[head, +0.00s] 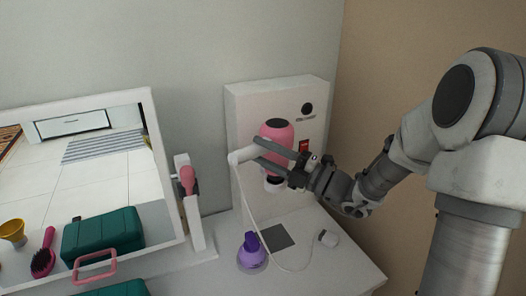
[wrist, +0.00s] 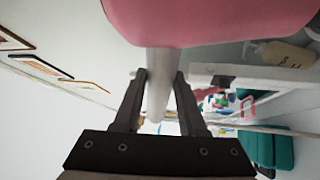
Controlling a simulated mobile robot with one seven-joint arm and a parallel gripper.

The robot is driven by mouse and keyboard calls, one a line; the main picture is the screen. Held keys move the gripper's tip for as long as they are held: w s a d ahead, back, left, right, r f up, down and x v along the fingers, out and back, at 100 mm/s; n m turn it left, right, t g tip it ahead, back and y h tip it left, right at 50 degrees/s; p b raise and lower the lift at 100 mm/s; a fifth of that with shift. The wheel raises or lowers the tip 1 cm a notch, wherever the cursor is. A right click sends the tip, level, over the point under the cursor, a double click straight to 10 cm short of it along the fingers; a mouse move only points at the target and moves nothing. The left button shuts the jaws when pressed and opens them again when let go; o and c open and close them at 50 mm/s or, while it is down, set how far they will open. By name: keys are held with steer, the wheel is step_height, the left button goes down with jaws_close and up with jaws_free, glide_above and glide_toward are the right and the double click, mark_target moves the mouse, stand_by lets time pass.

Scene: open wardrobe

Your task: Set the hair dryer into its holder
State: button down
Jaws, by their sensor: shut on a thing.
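The hair dryer (head: 277,133) has a pink body with dark ends and a white handle (head: 240,156) pointing left. It is held in the air in front of a white upright unit. My gripper (head: 258,152) is shut on the handle, with one finger on each side. In the wrist view, the pink body (wrist: 210,20) fills the top and the white handle (wrist: 161,85) runs between the fingertips of my gripper (wrist: 158,82). The white unit (head: 250,98) has a black round spot and a red patch. I cannot make out the holder clearly; the dryer hides part of the unit.
A pale cord runs from the handle down to the white counter (head: 345,270). A tan wall is right.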

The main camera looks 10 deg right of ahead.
steer(key=shift+f+p, duration=0.85)
steer(key=shift+f, duration=0.5)
stand_by(1.6)
steer(key=shift+s+f+p, duration=0.1)
steer(key=shift+f+p, duration=0.25)
steer(key=shift+f, duration=0.3)
stand_by(0.7)
steer(key=c, duration=0.7)
jaws_free()
steer(key=o, duration=0.6)
steer(key=shift+r, duration=0.15)
steer(key=shift+c, duration=0.2)
steer(key=shift+r, duration=0.1)
steer(key=p+v, duration=0.2)
steer(key=v, duration=0.6)
